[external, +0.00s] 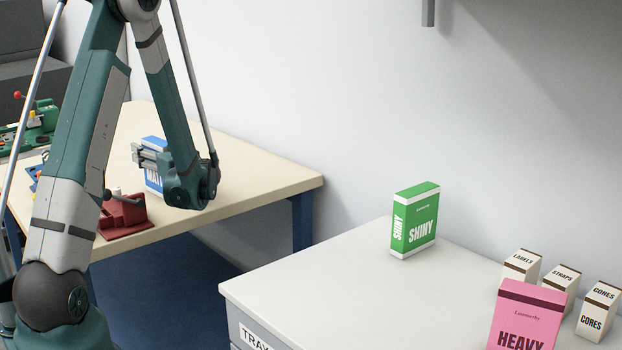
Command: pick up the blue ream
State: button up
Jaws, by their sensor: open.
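The blue ream (153,182) is a blue and white box with partly hidden lettering. It stands upright on the beige table at the left, and my arm hides its right side. My gripper (138,154) is in front of the ream in the picture, with its fingers pointing left across the box. The fingers are apart. I cannot tell from this one view whether they are around the ream or only in line with it.
A red vise-like tool (124,216) stands near the ream on the beige table (260,178). A grey-white counter (320,282) at the right holds a green SHINY box (415,220), a pink HEAVY box (527,315) and small cream boxes (521,265). Green equipment (40,122) is at far left.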

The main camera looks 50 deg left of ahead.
jog(key=shift+c, duration=0.5)
grip_shut()
jog(key=shift+r, duration=0.1)
jog(key=shift+r+p, duration=1.35)
jog(key=shift+r, duration=3.6)
